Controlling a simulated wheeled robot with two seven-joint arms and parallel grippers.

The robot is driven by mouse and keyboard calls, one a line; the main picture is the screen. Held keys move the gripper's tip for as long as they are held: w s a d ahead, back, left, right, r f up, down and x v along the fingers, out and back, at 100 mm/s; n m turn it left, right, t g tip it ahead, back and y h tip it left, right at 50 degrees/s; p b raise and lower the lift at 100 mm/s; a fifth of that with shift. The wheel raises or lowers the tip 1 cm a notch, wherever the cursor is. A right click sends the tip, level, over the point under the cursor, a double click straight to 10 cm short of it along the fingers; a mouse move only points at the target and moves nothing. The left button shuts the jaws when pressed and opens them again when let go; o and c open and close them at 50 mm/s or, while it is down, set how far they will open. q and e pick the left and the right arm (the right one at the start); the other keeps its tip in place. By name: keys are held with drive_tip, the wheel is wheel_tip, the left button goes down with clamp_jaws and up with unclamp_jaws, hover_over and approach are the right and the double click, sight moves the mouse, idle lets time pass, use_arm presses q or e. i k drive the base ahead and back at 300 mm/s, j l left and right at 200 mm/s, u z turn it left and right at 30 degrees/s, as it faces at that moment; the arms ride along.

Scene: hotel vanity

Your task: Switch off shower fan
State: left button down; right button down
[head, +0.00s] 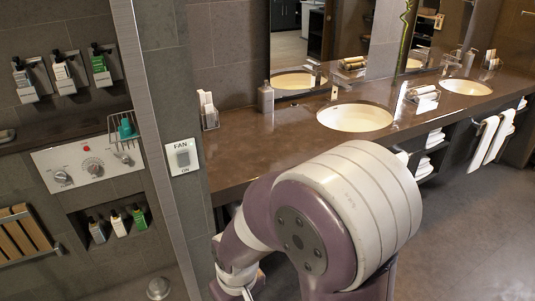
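The fan switch (183,158) is a grey rocker on a white wall plate labelled "FAN". It is on the narrow tiled wall between the shower niche and the vanity. I cannot tell from here which side of the rocker is pressed in. One of my arms, purple and white, fills the lower middle of the head view, and its lower links run down to the bottom edge. Nothing is touching the switch.
The brown vanity counter (285,135) with two sinks runs right of the switch. A tissue-like holder (208,110) and a soap dispenser (266,98) stand on it. Left are a metal-edged wall, shower controls (92,168) and bottle shelves. Open floor (470,230) lies to the right.

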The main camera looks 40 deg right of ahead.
sight(183, 156)
drive_tip(key=z, duration=0.7)
